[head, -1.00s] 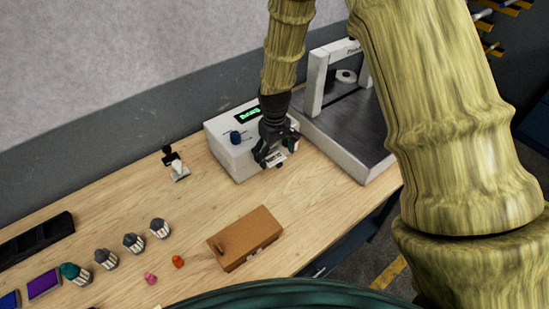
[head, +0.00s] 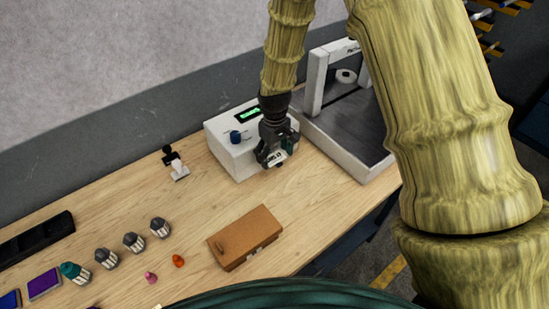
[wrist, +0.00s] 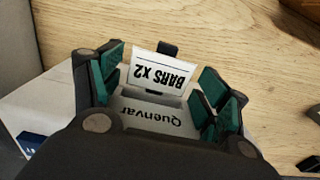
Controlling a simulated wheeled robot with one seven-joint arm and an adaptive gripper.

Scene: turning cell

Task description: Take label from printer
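The label printer (head: 228,153) is a white box with a green display and a dark blue knob, standing on the bench against the wall. In the wrist view its face (wrist: 135,108) reads "Quenvar". The label (wrist: 158,72) is a small white piece printed "BARS X2", sticking out at the printer's front; it also shows in the head view (head: 276,159). My gripper (wrist: 165,88) is at the printer's front, its green-padded fingers on either side of the label. A gap shows between pads and label, so it is open. In the head view my gripper (head: 274,156) hides part of the printer's front.
A white-framed machine (head: 341,143) with a dark bed stands close to the right of the printer. A stamp (head: 178,170) stands to the left. A brown box (head: 245,237) lies nearer, with several small bottles further left. Bare bench lies between box and printer.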

